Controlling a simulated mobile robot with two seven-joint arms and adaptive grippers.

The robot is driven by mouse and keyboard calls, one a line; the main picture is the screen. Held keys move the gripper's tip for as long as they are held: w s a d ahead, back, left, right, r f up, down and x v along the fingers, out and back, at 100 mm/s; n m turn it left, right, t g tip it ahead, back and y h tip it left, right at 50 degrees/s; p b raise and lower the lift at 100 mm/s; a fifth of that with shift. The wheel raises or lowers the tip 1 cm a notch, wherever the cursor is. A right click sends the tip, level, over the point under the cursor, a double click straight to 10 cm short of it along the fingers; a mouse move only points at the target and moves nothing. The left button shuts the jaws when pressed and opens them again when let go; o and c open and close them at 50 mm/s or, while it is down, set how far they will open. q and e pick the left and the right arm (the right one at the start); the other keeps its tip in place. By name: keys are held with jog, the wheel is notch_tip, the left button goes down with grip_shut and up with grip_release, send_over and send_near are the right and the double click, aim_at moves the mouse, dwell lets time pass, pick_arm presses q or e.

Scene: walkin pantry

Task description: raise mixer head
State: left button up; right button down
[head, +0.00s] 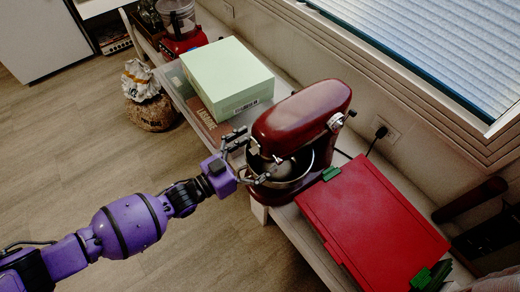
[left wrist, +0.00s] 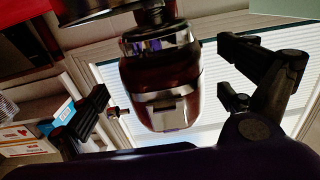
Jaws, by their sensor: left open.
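A dark red stand mixer stands on the bench in the head view, with its rounded head (head: 303,112) down over a metal bowl (head: 295,180). The mixer head's front end (left wrist: 162,88) also shows in the left wrist view, between my fingers, with part of the bowl at the top edge. My left gripper (head: 250,157) is open at the front of the mixer, close to the head's front end and the bowl rim. In the left wrist view the fingers (left wrist: 165,95) are spread apart on either side of the head. Whether they touch it, I cannot tell. My right gripper is not visible.
A pale green box (head: 228,75) stands left of the mixer, and a red closed case (head: 372,222) with green clips lies right of it. A red-based blender or processor (head: 183,38) is at the far end. A bag (head: 146,98) sits on the floor. The wooden floor is clear in front.

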pick_arm(q)
jog(key=shift+w+d, duration=0.25)
jog(key=shift+d, duration=0.1)
